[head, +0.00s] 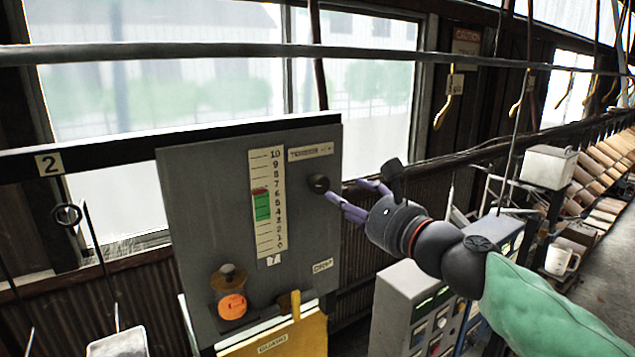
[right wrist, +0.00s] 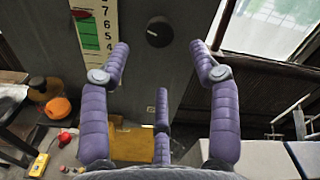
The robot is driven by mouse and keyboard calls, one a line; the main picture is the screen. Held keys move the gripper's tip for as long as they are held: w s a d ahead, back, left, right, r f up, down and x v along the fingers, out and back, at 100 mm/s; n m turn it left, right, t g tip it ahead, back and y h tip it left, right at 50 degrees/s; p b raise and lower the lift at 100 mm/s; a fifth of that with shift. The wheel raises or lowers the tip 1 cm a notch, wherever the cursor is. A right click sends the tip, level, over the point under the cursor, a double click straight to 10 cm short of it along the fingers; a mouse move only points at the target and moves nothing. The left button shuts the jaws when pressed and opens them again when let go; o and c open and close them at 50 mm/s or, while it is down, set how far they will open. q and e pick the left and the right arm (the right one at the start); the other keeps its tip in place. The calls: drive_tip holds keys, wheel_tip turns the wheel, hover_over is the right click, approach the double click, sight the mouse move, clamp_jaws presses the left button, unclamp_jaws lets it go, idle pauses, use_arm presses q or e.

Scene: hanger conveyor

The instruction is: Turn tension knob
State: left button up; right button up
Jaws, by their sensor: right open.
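The black round tension knob (head: 318,184) sits on the upper right of the grey panel (head: 205,190), under a label strip reading like "TENSION". It also shows in the right wrist view (right wrist: 159,32), with a small light mark on its face. A numbered scale (head: 265,205) with a green band and a red mark above it is left of the knob. My right gripper (head: 344,198) is just right of the knob. In the right wrist view its purple fingers are spread on either side below the knob, open and empty. My left gripper is not in view.
A grey control cabinet (head: 410,300) stands below my right arm. A dark rail runs behind the panel. Hangers (head: 444,105) hang at the back right.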

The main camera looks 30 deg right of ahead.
sight(323, 186)
drive_tip(key=w, duration=0.8)
drive_tip(key=shift+a+f, duration=0.2)
drive_tip(key=shift+a, duration=0.15)
drive_tip(key=shift+w+r, duration=0.1)
drive_tip(key=shift+w, duration=0.85)
drive_tip(key=shift+s, duration=0.15)
drive_tip(key=c, duration=1.2)
drive_tip(key=shift+o, duration=0.2)
drive_tip(key=shift+n+b, duration=0.3)
drive_tip(key=shift+b, duration=0.05)
drive_tip(key=n+b, duration=0.1)
drive_tip(key=n, duration=0.2)
drive_tip(key=shift+n, duration=0.3)
drive_tip(key=shift+n+b, duration=0.85)
drive_tip(key=shift+n, duration=1.35)
